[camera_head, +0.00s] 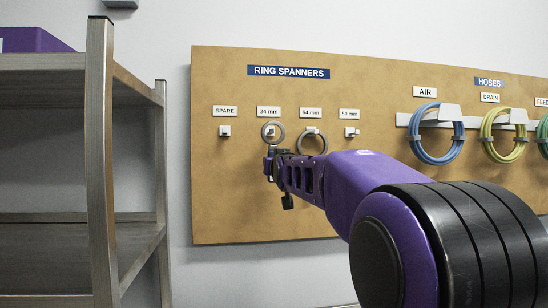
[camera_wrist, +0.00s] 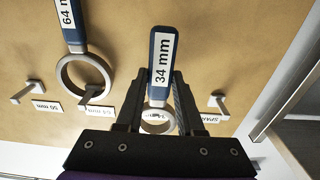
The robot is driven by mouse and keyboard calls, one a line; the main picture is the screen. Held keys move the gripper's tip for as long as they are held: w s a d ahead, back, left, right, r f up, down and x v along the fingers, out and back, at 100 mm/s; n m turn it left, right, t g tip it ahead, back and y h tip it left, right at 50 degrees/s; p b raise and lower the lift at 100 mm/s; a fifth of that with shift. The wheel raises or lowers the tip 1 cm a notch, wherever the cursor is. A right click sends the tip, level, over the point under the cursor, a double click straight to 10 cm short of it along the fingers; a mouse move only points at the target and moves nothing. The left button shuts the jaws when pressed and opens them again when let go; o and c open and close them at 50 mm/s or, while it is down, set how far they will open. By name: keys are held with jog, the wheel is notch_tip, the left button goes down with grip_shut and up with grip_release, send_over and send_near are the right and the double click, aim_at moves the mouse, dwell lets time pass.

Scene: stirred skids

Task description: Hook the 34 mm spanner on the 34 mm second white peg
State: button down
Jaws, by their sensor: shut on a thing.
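The 34 mm spanner has a blue handle (camera_wrist: 161,65) with a white "34 mm" label and a grey ring (camera_wrist: 158,122). My gripper (camera_wrist: 158,103) is shut on it near the ring end. In the head view my gripper (camera_head: 271,163) is at the board below the "34 mm" sign (camera_head: 269,112). The spanner's ring (camera_head: 272,124) shows just above the jaws and appears around the second white peg (camera_head: 270,132). I cannot tell whether the ring is over the peg or in front of it. A white label shows through the ring in the wrist view.
The empty spare peg (camera_head: 225,131) is to the left. The 64 mm spanner's ring (camera_head: 312,152) hangs on the peg to the right; its handle (camera_wrist: 73,25) hangs free. The 50 mm peg (camera_head: 351,132) is empty. Hoses (camera_head: 437,157) hang farther right. A metal shelf (camera_head: 102,160) stands left.

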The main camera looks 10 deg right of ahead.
jog(key=shift+w+f+p, duration=0.25)
jog(key=shift+w+p, duration=0.1)
jog(key=shift+w, duration=0.5)
jog(key=shift+w+f+p, duration=0.3)
jog(key=shift+w+p, duration=0.1)
jog(key=shift+w, duration=0.45)
jog(key=shift+w+f+p, duration=0.25)
jog(key=shift+w+p, duration=0.1)
jog(key=shift+w, duration=0.5)
jog(key=shift+c, duration=2.2)
grip_release()
jog(key=shift+s, duration=0.1)
